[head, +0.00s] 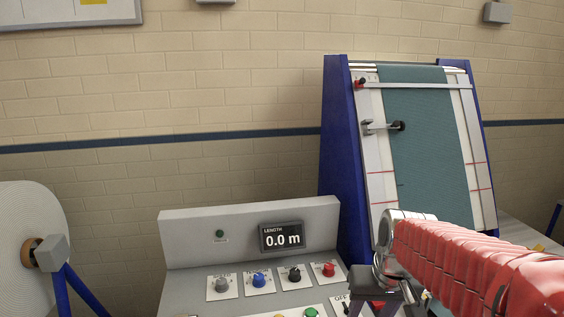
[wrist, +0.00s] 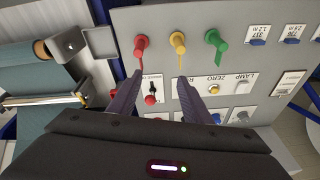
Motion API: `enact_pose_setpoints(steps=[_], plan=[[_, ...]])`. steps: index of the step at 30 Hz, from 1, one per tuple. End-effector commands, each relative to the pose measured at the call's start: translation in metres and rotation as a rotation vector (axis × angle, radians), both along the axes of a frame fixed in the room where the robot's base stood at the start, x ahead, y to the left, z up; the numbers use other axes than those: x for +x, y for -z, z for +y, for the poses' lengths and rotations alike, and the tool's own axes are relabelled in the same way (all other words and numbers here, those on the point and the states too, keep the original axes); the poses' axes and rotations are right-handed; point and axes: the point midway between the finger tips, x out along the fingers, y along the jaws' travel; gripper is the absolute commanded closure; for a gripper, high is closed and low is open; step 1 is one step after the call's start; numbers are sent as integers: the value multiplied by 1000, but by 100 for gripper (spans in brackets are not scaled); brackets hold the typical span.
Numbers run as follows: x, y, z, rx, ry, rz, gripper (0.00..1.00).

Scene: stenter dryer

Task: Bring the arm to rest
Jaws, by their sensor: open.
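My arm in its red ribbed sleeve (head: 470,258) reaches in from the lower right in the head view. My gripper (wrist: 159,78) is open and empty in the wrist view, its two dark fingers apart over the grey control panel (wrist: 255,20). Past the fingertips are a red knob (wrist: 140,42), a yellow knob (wrist: 178,40) and a green knob (wrist: 212,37). A black lever with a red knob (wrist: 151,98) shows between the fingers. I cannot tell whether the fingers touch the panel.
The grey console (head: 185,255) has a display reading 0.0 m (head: 282,237) and several coloured knobs. A blue-sided frame with green cloth (head: 425,140) stands behind my arm. A white roll (head: 25,250) is at the far left. The air above the console is clear.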

Motion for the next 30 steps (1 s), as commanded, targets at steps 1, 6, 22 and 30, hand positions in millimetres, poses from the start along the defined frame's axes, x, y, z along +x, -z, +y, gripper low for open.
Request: enact_pose_setpoints(steps=[1, 6, 22, 30], plan=[[-10, -2, 2, -4, 6, -9, 55], [-42, -5, 5, -16, 31, -33, 55], [-122, -10, 16, -54, 14, -148, 55], [-139, -30, 23, -56, -9, -246, 55]])
